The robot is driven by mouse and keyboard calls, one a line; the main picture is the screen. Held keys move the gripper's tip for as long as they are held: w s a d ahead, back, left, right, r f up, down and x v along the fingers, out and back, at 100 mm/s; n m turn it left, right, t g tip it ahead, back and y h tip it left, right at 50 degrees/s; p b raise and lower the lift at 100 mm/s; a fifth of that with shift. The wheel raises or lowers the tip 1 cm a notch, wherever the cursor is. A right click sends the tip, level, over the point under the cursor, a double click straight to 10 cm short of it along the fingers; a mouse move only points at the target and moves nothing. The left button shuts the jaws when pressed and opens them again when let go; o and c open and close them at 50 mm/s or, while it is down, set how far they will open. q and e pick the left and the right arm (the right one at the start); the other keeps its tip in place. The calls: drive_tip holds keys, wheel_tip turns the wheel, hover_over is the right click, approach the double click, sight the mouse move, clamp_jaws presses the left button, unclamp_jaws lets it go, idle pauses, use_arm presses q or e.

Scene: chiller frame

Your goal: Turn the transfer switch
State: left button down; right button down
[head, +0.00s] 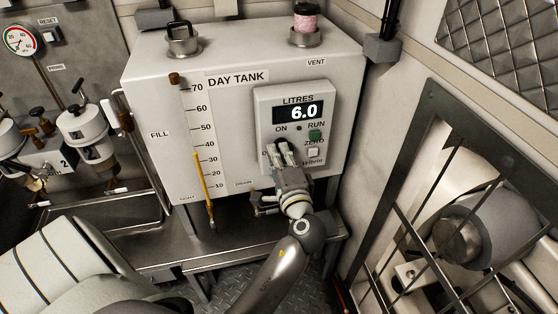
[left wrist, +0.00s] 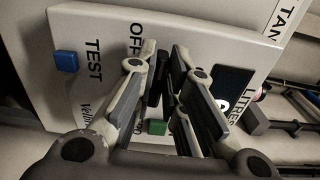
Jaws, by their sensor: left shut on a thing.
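The white control panel (head: 265,103) is on the front of the day tank and carries a display reading 6.0 litres. The dark transfer switch knob (head: 280,143) sits below the ON label, mostly hidden by my fingers. My left gripper (head: 284,151) is at the panel, its fingers shut on the knob. In the left wrist view the two fingers (left wrist: 158,80) straddle the knob in front of the panel (left wrist: 110,25), beside the OFF and TEST labels. The knob's pointing direction is hidden. My right gripper is not in view.
A green button (head: 315,135) by RUN and a pale button (head: 313,152) by ZERO lie close right of my gripper. The sight gauge (head: 203,185) and a drain valve are lower left. A barred metal frame (head: 425,225) stands at right.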

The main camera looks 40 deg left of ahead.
use_arm(q)
drive_tip(key=shift+f+n, duration=0.15)
drive_tip(key=shift+n, duration=0.25)
drive_tip(key=c, duration=1.5)
unclamp_jaws()
